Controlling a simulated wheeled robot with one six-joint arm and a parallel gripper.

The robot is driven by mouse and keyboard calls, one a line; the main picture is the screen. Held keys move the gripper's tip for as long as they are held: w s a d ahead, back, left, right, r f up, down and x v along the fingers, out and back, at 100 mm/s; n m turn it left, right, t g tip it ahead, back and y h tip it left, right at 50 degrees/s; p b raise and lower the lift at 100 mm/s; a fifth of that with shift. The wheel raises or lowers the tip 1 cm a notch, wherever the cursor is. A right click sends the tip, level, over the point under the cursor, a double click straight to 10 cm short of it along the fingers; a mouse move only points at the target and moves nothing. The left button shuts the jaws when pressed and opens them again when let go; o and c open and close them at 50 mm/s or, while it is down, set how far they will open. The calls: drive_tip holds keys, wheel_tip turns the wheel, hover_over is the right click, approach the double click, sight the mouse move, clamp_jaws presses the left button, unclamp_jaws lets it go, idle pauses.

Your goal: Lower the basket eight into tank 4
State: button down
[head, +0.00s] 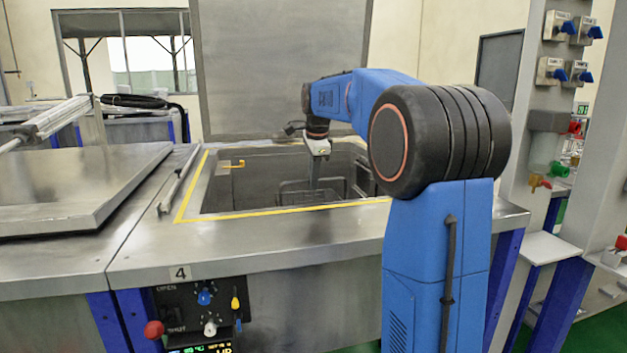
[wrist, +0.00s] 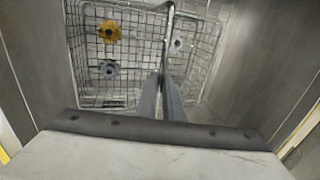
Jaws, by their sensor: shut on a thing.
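Tank 4 (head: 222,190) stands open in front of me, marked with a "4" plate and edged with yellow tape. Its lid (head: 283,65) stands raised upright behind it. My gripper (head: 316,168) reaches down into the tank opening. In the wrist view my gripper (wrist: 168,85) is shut on the handle of a wire basket (wrist: 135,55). The basket holds a yellow knob-like part (wrist: 108,32) and grey parts (wrist: 108,69). It also shows in the head view (head: 300,192), down inside the tank walls. Whether it touches the tank floor cannot be told.
A closed lid (head: 70,185) covers the tank on the left. A control panel (head: 205,310) with a red knob is on the front of tank 4. A post with blue-handled valves (head: 562,50) stands on the right.

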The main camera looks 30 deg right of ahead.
drive_tip(key=shift+f, duration=0.7)
drive_tip(key=c, duration=1.8)
unclamp_jaws()
drive_tip(key=shift+r, duration=0.1)
drive_tip(key=w+v, duration=0.1)
drive_tip(key=v, duration=1.8)
drive_tip(key=w+v, duration=0.1)
drive_tip(key=v, duration=0.9)
drive_tip(key=shift+w+d+r, duration=0.3)
drive_tip(key=shift+d+r, duration=0.05)
drive_tip(key=shift+d, duration=0.05)
